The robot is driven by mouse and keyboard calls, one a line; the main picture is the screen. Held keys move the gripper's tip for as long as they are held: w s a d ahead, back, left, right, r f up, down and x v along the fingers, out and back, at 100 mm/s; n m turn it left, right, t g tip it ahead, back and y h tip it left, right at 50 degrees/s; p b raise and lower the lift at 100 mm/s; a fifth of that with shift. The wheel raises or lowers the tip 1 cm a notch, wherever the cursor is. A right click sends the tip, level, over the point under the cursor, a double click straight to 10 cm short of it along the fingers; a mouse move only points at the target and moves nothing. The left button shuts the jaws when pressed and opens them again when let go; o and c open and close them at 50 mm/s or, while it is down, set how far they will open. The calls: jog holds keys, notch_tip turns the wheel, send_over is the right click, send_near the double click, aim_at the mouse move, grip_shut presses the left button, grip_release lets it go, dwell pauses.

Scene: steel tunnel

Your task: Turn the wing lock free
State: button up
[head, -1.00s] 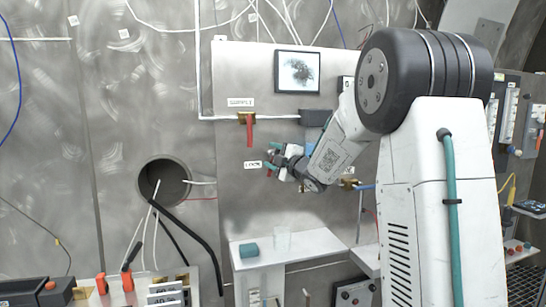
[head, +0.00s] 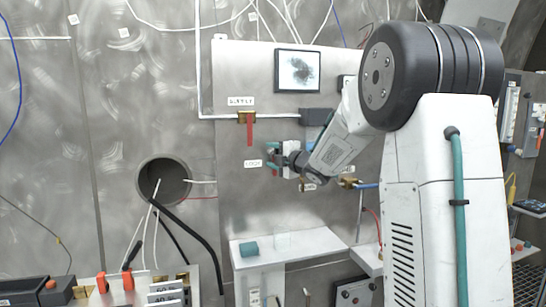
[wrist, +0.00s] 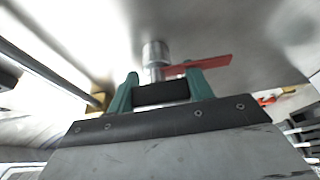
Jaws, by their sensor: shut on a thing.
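The wing lock shows in the wrist view as a silver round stem (wrist: 155,54) with a flat red wing (wrist: 212,63) reaching right. My gripper (wrist: 163,79) has its two teal fingers at the lock, one on each side of the stem's base, and is shut on it. The part between the fingers is partly hidden. In the head view my gripper (head: 273,158) is at the steel panel, just right of the LOCK label (head: 252,163), and hides most of the lock.
A red-handled supply valve (head: 250,130) hangs on its pipe just above my gripper. A dark framed picture (head: 298,72) is higher up. A white shelf (head: 310,243) below holds a teal block (head: 249,249) and a clear cup (head: 283,239). A round hole (head: 163,182) with cables is left.

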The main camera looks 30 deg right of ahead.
jog(key=o, duration=1)
jog(key=s, duration=0.7)
jog(key=shift+s+d, duration=0.4)
jog(key=s+a+f+m+g, duration=0.4)
jog(key=s+a+m+g, duration=0.1)
jog(key=s, duration=0.8)
jog(key=s+a+f+m+g+h, duration=0.1)
jog(key=s+a+f+m+g, duration=0.4)
jog(key=s, duration=0.8)
jog(key=s+a+f+m+g, duration=0.4)
jog(key=s+a+m+g, duration=0.2)
jog(key=s+a+m, duration=0.3)
jog(key=shift+s+a+f+g+h, duration=0.15)
jog(key=shift+s+a+g+h, duration=0.05)
jog(key=shift+s+a, duration=0.85)
jog(key=shift+s+a+f+g+h, duration=0.2)
jog(key=shift+s+a, duration=0.6)
jog(key=shift+s, duration=0.3)
